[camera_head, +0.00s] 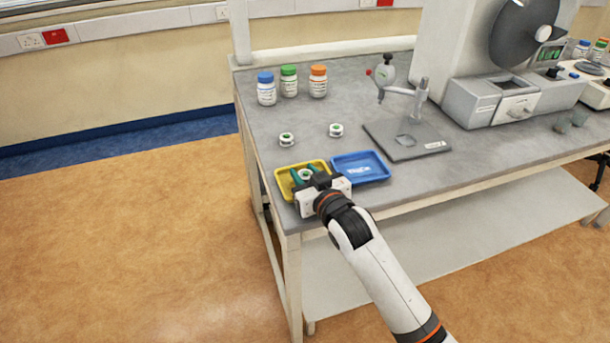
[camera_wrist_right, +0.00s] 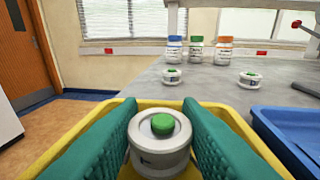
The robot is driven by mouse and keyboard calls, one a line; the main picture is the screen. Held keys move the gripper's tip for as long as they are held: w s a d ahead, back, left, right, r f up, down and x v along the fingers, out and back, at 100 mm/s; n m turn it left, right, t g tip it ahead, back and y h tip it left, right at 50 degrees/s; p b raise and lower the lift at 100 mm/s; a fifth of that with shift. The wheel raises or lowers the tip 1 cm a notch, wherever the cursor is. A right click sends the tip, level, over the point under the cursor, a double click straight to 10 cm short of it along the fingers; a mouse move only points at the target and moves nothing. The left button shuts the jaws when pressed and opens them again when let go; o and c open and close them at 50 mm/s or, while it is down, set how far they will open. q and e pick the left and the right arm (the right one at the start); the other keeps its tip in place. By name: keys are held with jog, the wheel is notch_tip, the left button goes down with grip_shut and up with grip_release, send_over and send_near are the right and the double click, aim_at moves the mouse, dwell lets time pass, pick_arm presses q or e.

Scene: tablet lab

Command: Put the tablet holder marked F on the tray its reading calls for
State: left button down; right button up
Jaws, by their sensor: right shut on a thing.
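A round white-and-grey tablet holder (camera_wrist_right: 158,148) with a green top is between the green fingers of my right gripper (camera_wrist_right: 160,135). The fingers are shut on it, one on each side. A dark mark shows low on its front, too small to read surely. In the head view the holder (camera_head: 305,175) and my right gripper (camera_head: 306,177) are over the yellow tray (camera_head: 281,186). The tray's walls (camera_wrist_right: 68,143) surround the holder in the wrist view; whether it touches the tray floor is hidden. The blue tray (camera_head: 375,170) is just to the right. My left gripper is out of view.
Two similar holders (camera_head: 287,140) (camera_head: 336,130) stand on the grey bench behind the trays. Bottles with blue (camera_head: 266,90), green (camera_head: 289,82) and orange (camera_head: 318,82) caps stand farther back. A stand with a metal arm (camera_head: 408,140) is to the right.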

jog(key=shift+f, duration=0.15)
jog(key=o, duration=1)
jog(key=shift+f, duration=0.1)
jog(key=shift+r, duration=0.25)
jog(key=shift+s+d+f, duration=0.1)
jog(key=shift+s+d, duration=0.05)
jog(key=shift+s, duration=0.2)
jog(key=v, duration=1.1)
jog(key=shift+s, duration=0.15)
